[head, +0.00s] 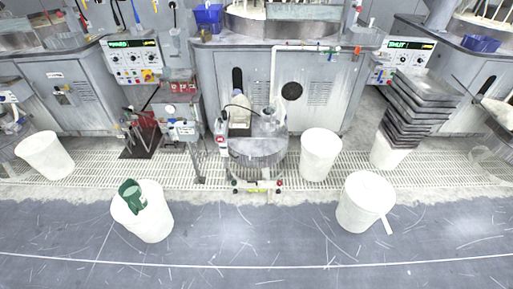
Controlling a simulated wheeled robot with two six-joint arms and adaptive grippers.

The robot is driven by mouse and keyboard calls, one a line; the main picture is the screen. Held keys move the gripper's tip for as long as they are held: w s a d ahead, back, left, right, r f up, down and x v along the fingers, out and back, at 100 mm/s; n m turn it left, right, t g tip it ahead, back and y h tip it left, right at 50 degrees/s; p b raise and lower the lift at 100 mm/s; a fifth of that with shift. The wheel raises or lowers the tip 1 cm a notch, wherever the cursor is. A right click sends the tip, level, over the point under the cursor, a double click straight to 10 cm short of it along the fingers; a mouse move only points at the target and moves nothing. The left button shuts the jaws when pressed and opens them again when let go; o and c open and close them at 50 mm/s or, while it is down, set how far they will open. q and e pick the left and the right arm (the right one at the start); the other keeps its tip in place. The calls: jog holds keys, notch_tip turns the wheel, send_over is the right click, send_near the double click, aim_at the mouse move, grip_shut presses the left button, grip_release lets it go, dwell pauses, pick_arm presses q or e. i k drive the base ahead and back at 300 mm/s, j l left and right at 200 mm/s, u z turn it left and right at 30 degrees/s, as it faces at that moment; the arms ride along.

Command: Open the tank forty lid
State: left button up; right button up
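A round grey metal tank (258,160) stands in the middle of the view, on a low wheeled base in front of the central machine. Its top (268,125) carries some fittings and a pale bottle-like container (239,112). A hinge or handle of a lid is too small to make out. I cannot read a number on the tank, so I cannot tell if it is tank forty. Neither of my grippers is in view.
White bins stand around the tank: one close on its right (320,155), one front right (365,202), one front left (146,218) with a green item (131,194). Dark trays (418,105) are stacked at right. The grey floor (255,235) ahead is clear.

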aim_at(252, 146)
jog(key=i+l+u, duration=0.1)
jog(key=u, duration=0.95)
jog(key=l+u, duration=0.4)
jog(key=l, duration=0.35)
jog(key=l+u, duration=0.4)
jog(key=l, duration=0.4)
jog(key=k+l+u, duration=0.1)
jog(key=l+u, duration=0.25)
jog(key=l, duration=0.45)
